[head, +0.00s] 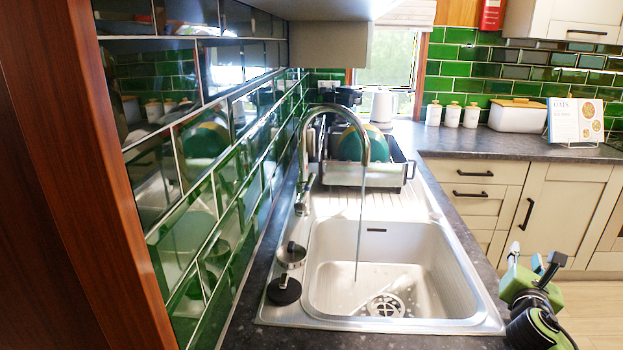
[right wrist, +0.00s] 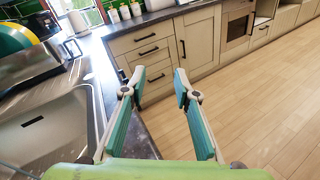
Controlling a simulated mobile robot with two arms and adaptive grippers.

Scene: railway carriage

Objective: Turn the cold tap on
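A chrome tap (head: 337,112) with a tall curved spout stands at the left rim of the sink (head: 440,255). A thin stream of water (head: 359,225) falls from the spout into the basin. Small chrome levers (head: 301,206) show at the tap's base; I cannot tell which is the cold one. My right gripper (head: 533,268) is beyond the sink's right edge, by the counter's front, apart from the tap. In the right wrist view the right gripper (right wrist: 155,88) is open and empty, its fingers spread. My left gripper is not in view.
Two round plug-like pieces, one steel (head: 291,254) and one black (head: 284,290), sit left of the basin. A dish rack (head: 365,177) with plates stands behind the sink. A green tiled wall (head: 215,205) runs close along the left. Open floor (head: 590,305) lies to the right.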

